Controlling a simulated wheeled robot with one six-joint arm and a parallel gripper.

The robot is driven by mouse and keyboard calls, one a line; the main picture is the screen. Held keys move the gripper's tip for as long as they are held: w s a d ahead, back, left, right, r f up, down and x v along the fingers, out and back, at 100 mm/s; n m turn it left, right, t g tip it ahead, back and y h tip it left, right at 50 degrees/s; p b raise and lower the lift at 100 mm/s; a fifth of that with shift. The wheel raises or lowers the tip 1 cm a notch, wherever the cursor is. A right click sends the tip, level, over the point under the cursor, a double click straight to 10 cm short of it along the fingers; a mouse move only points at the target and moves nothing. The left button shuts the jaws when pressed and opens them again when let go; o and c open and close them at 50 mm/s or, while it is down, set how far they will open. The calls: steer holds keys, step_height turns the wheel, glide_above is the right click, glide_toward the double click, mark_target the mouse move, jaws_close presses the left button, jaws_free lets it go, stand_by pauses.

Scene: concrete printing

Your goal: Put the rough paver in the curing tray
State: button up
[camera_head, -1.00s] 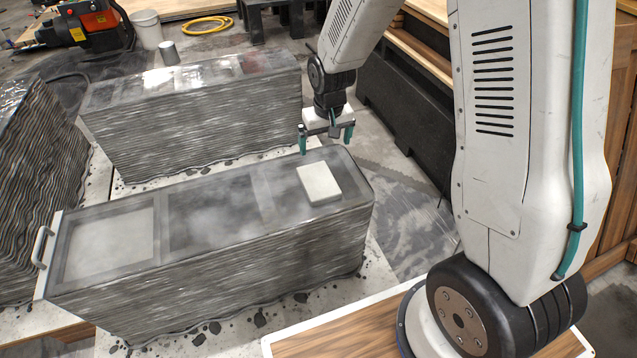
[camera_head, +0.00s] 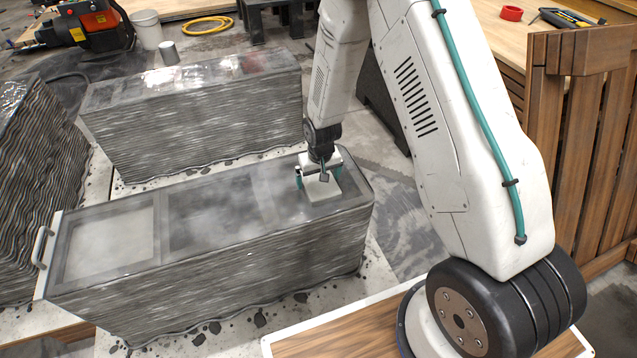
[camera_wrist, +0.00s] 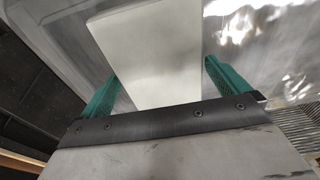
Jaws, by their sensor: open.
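The paver is a pale, flat square slab (camera_head: 322,192) lying on the right end of the front layered grey block. It also shows in the wrist view as a pale slab (camera_wrist: 148,62). My gripper (camera_head: 319,179) is open, pointing down over the slab, with its green fingers on either side of it. In the wrist view my gripper (camera_wrist: 160,82) shows gaps between both fingers and the slab's edges. At the block's left end is a shallow framed compartment with a pale floor (camera_head: 110,243) and a side handle; it looks like the tray, but I cannot be sure.
The front block's top (camera_head: 215,212) has a darker, empty middle section between the slab and the left compartment. A second layered block (camera_head: 195,125) stands behind, and another (camera_head: 30,180) at the left. A wooden fence-like panel (camera_head: 590,150) stands at the right.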

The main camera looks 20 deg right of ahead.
steer(key=c, duration=1.6)
steer(key=shift+o, duration=0.2)
steer(key=shift+r, duration=0.1)
